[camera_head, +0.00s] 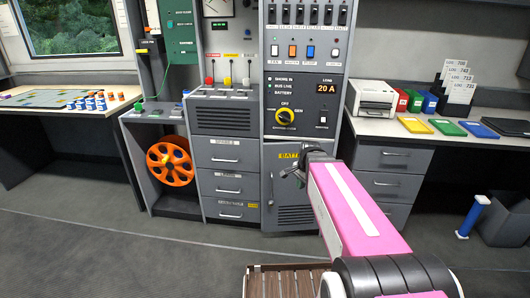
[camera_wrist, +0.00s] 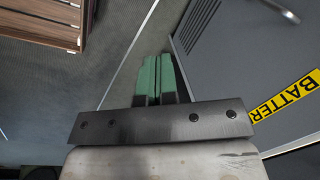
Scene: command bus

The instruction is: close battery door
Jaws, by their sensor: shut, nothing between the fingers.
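The battery door (camera_head: 293,217) is a grey vented panel low in the middle cabinet, with a yellow label at its top. My arm and gripper (camera_head: 290,172) cover part of it in the head view, so I cannot tell how far it stands from its frame. In the wrist view, the door (camera_wrist: 250,60) fills the right side, with its yellow label and a metal handle (camera_wrist: 280,10) at the top. My gripper (camera_wrist: 160,75) has green fingers shut together with nothing between them. They are beside the door's edge, over the floor; I see no clear contact.
A grey drawer unit (camera_head: 228,185) stands left of the door, beside an orange reel (camera_head: 170,164). A desk with drawers (camera_head: 388,160) stands on the right. A slatted wooden piece (camera_head: 290,283) is low in front. The grey floor (camera_head: 150,255) is mostly clear.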

